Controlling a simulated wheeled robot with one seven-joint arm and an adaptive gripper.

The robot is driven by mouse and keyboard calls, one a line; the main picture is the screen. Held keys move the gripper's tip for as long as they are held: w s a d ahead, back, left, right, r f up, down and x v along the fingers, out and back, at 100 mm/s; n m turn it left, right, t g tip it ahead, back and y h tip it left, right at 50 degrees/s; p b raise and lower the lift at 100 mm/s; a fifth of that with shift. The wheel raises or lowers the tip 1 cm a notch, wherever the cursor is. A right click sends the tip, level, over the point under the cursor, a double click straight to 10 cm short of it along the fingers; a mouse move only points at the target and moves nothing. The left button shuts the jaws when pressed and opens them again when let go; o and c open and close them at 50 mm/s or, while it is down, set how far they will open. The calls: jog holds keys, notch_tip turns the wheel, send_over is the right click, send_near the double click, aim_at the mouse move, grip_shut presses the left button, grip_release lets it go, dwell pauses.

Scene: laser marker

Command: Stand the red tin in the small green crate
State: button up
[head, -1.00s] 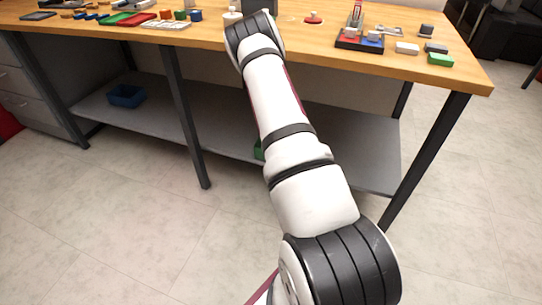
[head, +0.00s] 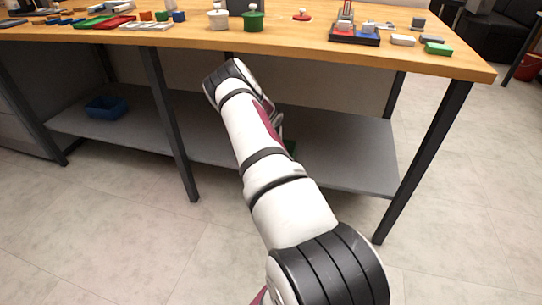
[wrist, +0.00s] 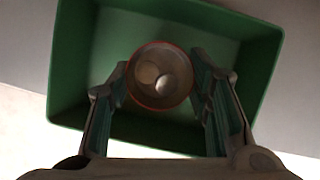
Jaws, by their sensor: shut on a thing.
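The red tin (wrist: 160,76) shows in the wrist view from above as a round dark shape with a reddish rim. My gripper (wrist: 160,80) is shut on it, one finger on each side. The small green crate (wrist: 265,75) lies beyond, and the tin appears within its walls. I cannot tell whether the tin touches the crate's floor. In the head view only a sliver of the green crate (head: 290,147) shows on the lower shelf, behind my arm. My gripper and the tin are hidden there.
The lower shelf (head: 345,150) is grey, with a blue bin (head: 106,107) at its left. The wooden bench top (head: 290,40) overhangs it. Dark legs (head: 170,125) stand at the front. Pots, blocks and trays crowd the bench top.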

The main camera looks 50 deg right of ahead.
jog(key=shift+f+b, duration=0.55)
jog(key=shift+f, duration=1)
jog(key=shift+f, duration=0.15)
jog(key=o, duration=1.3)
jog(key=shift+o, duration=0.2)
jog(key=p+v, duration=0.4)
jog(key=v, duration=0.8)
